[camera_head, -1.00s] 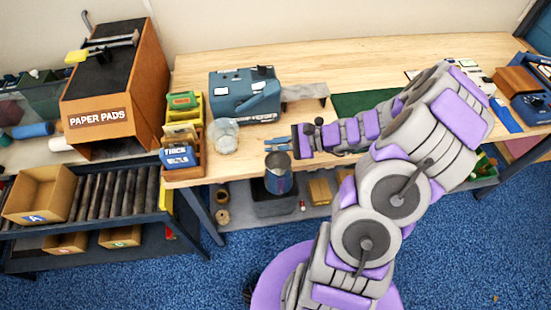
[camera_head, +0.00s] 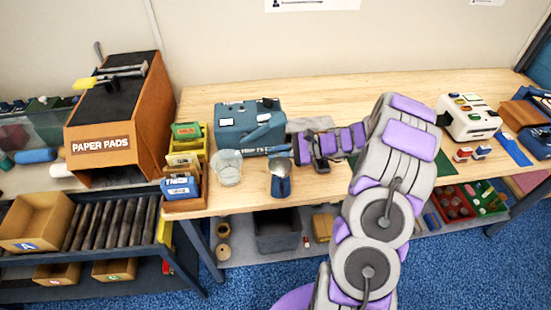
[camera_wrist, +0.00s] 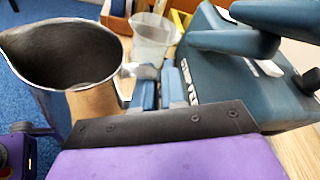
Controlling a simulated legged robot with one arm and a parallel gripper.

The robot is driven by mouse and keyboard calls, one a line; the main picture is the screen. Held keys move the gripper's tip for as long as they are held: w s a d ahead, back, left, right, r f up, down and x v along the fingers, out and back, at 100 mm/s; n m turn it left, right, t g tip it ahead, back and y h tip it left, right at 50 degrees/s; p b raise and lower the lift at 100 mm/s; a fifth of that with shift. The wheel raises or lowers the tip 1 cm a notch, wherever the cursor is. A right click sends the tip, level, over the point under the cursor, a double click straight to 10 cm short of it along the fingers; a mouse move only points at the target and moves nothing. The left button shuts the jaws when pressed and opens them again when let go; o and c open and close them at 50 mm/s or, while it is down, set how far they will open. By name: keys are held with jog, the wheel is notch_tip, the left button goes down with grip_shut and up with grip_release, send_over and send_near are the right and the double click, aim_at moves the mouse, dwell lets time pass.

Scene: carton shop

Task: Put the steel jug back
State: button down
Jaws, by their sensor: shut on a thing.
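The steel jug (camera_head: 281,183) is upright at the table's front edge in the head view, its open rim facing up and its body reflecting blue. It also shows large at the upper left of the wrist view (camera_wrist: 68,58), where it looks empty. My gripper (camera_head: 284,149) comes from the right and is shut on the jug; its blue fingers (camera_wrist: 162,88) show beside the jug's rim in the wrist view. The exact grip point is partly hidden. I cannot tell whether the jug's base touches the wooden table (camera_head: 330,185).
A clear beaker (camera_head: 228,168) stands just left of the jug. A blue-grey machine (camera_head: 243,128) is behind them. A card rack (camera_head: 183,185) stands at the table's left end. A white machine (camera_head: 468,120) is at the right. The table's front strip right of the jug is bare.

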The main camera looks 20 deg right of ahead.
jog(key=f, duration=0.1)
jog(key=w+f+b, duration=0.1)
jog(key=f, duration=0.1)
jog(key=shift+w+d+f+b, duration=0.2)
jog(key=shift+w+f+b, duration=0.15)
jog(key=shift+w+f, duration=0.05)
jog(key=shift+r, duration=0.1)
jog(key=c, duration=1.2)
grip_release()
